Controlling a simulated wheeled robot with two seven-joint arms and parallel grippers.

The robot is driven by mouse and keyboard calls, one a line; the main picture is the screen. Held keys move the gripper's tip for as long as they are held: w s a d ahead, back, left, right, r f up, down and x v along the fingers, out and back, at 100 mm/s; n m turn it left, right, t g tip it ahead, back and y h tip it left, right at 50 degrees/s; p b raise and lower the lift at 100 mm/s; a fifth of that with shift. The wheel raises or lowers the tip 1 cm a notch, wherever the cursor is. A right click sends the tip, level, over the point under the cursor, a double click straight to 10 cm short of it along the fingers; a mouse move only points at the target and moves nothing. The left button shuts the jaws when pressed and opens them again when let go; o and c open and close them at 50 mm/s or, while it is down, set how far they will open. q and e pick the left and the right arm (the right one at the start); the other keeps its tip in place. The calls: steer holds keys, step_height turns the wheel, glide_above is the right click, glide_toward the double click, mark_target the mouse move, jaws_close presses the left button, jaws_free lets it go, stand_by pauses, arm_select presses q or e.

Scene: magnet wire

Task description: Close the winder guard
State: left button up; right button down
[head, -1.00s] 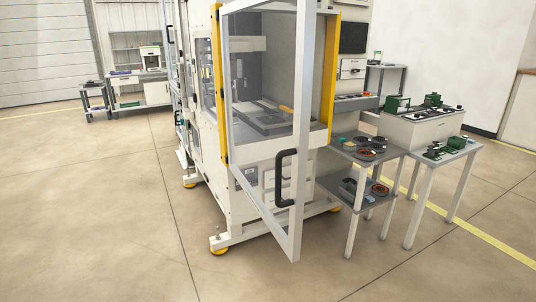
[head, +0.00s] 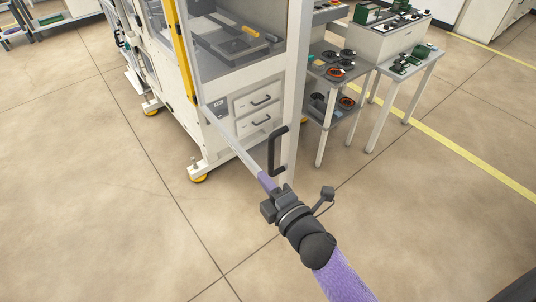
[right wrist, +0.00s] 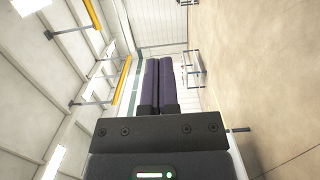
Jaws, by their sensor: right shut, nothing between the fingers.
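The winder guard (head: 294,95) is a clear-paned door with a pale grey frame. It stands swung out from the cream winder machine (head: 170,80), hinged near a yellow post (head: 181,45). Its black D-shaped handle (head: 275,151) is on the free upright. My right gripper (head: 265,180) is just below the handle, at the guard's lower free corner. Its purple fingers cover part of the lower rail; I cannot tell whether they touch it. In the right wrist view, the fingers (right wrist: 159,70) are together with nothing between them. My left gripper is out of view.
Drawers (head: 258,110) show on the machine's front. A grey shelf stand (head: 320,85) and a white-legged table (head: 410,75) with green devices stand to the right. A machine foot (head: 198,171) juts out at lower left. The floor in front is open.

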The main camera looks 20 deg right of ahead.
mark_target(270, 159)
steer(key=shift+w+d, duration=0.45)
steer(key=shift+w, duration=0.45)
steer(key=shift+w+d, duration=0.45)
steer(key=shift+w, duration=0.5)
steer(key=shift+w+d, duration=0.45)
steer(key=shift+w, duration=0.45)
